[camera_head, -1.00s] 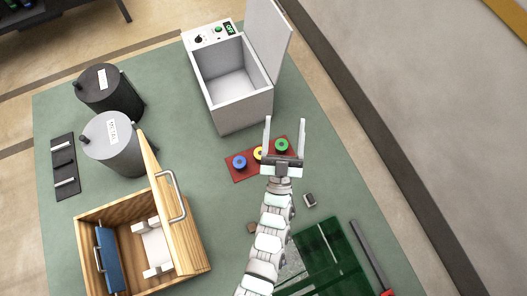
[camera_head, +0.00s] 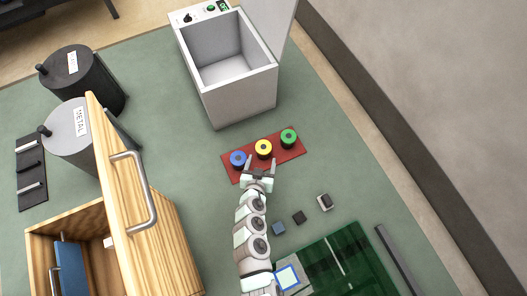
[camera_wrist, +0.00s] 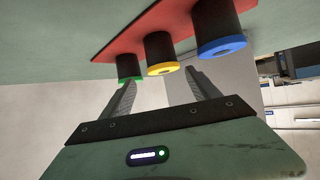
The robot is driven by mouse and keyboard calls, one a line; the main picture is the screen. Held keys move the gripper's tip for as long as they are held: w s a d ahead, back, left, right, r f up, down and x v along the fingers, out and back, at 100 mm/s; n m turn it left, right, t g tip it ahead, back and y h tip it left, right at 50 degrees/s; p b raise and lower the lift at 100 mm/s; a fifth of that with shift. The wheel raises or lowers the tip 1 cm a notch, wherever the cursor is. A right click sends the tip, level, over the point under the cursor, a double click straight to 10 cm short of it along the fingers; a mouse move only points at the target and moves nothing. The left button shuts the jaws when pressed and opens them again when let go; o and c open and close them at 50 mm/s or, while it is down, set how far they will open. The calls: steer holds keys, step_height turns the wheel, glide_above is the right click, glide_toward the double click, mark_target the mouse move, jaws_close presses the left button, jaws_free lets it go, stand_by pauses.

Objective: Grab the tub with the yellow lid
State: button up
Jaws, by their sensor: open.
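The tub with the yellow lid (camera_head: 264,148) stands in the middle of a red tray (camera_head: 233,172), between the blue-lidded tub (camera_head: 238,158) and the green-lidded tub (camera_head: 289,138). My gripper (camera_head: 261,162) is open and empty, just on the near side of the tray. In the wrist view, which looks upside down, the yellow-lidded tub (camera_wrist: 160,68) appears ahead between the two fingers (camera_wrist: 158,82), apart from them. The green-lidded tub (camera_wrist: 129,68) is near the left finger and the blue-lidded one (camera_wrist: 218,35) is beyond the right finger.
An open white washer (camera_head: 242,105) stands behind the tray. A wooden box (camera_head: 150,235) with a raised lid and two cylinders (camera_head: 85,85) are at left. Small blocks (camera_head: 299,217) and a green board (camera_head: 345,265) lie at front right.

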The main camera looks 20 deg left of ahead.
mark_target(263, 150)
steer(key=b+x, duration=0.1)
steer(key=x, duration=0.3)
steer(key=shift+w+a+f, duration=0.1)
steer(key=shift+w+a, duration=0.1)
steer(key=shift+w, duration=0.15)
steer(key=shift+r+b+x, duration=0.2)
steer(key=shift+b+x, duration=0.35)
steer(key=shift+x, duration=1.55)
steer(key=shift+a, duration=0.15)
steer(key=shift+c, duration=0.5)
steer(key=c, duration=1.3)
steer(key=shift+o, duration=0.2)
